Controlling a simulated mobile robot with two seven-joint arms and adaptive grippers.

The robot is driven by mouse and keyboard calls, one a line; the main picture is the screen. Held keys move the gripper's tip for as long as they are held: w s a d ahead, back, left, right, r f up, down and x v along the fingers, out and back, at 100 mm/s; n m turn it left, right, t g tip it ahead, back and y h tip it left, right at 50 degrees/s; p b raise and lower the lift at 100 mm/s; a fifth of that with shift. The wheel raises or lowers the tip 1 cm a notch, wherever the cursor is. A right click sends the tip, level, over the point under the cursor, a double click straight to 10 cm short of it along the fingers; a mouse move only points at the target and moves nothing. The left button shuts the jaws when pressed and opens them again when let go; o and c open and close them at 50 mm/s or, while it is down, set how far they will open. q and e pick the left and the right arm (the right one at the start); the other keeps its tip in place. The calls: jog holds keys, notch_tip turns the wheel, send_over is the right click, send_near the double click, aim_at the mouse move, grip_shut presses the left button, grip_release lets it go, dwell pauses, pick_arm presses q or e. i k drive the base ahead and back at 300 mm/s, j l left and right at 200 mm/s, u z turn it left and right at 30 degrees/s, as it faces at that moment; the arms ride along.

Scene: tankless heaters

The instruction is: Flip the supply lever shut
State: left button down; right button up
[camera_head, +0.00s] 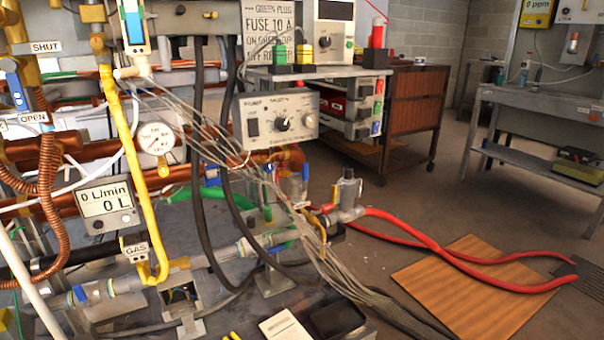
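A rig of pipes and valves fills the left half of the head view. A SHUT label (45,47) sits at its upper left, and an OPEN label (33,118) sits lower down. Between them, at the left edge, is a blue-and-white part (17,91); I cannot tell whether it is the supply lever. A valve with a grey upright top (347,190) stands where red hoses join the rig. A lever position cannot be read with certainty. Neither of my grippers shows in this view.
A pressure gauge (156,138), a flow display (105,205) and a yellow gas pipe (127,150) crowd the rig. Bundled grey cables (300,215) hang across it. A grey bench (540,112) stands at right.

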aim_at(305, 165)
jog(key=i+l, duration=0.2)
jog(key=i, duration=0.3)
jog(key=i+l+z, duration=0.1)
jog(key=i+l, duration=0.15)
jog(key=i, duration=0.25)
jog(key=i+l, duration=0.15)
jog(key=i, duration=0.3)
